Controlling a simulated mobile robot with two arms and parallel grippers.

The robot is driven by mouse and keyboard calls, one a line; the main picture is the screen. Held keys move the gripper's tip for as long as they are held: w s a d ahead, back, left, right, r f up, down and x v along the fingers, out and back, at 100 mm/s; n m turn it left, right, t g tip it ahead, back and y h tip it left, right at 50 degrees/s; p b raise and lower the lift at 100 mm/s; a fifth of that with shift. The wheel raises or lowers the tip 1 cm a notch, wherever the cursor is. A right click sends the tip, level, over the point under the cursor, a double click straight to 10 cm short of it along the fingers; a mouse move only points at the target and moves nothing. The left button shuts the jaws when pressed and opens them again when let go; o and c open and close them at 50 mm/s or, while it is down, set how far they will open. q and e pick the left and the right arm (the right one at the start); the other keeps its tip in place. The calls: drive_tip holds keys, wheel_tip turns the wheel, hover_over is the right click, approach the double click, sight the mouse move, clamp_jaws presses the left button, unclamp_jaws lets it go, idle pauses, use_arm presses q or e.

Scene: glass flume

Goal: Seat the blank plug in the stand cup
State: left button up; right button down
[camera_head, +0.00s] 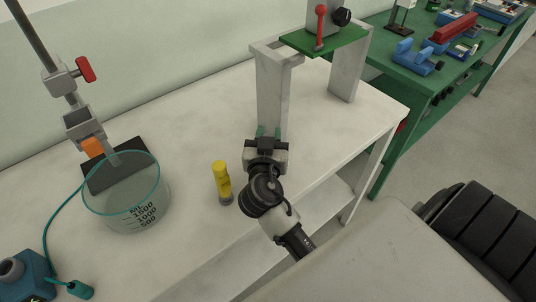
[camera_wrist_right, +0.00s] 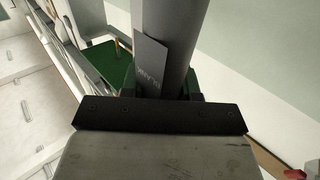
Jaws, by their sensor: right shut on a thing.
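My right gripper (camera_head: 268,136) is over the right part of the white bench. It is shut on a grey cylinder (camera_wrist_right: 176,45), which I take to be the blank plug. In the right wrist view the cylinder stands out from between the green finger pads and has a dark label flag with lettering. In the head view I cannot clearly separate it from the grey post behind the gripper. I cannot tell for certain which thing is the stand cup; a grey, box-like holder (camera_head: 82,122) hangs on the rod stand at left, with an orange piece below it. My left gripper is not in view.
A glass beaker (camera_head: 122,200) stands at left over the dark stand base. A short yellow cylinder (camera_head: 221,180) stands upright left of my right gripper. A grey frame (camera_head: 273,95) with a green top plate (camera_head: 325,42) stands behind the gripper. The bench middle is mostly clear.

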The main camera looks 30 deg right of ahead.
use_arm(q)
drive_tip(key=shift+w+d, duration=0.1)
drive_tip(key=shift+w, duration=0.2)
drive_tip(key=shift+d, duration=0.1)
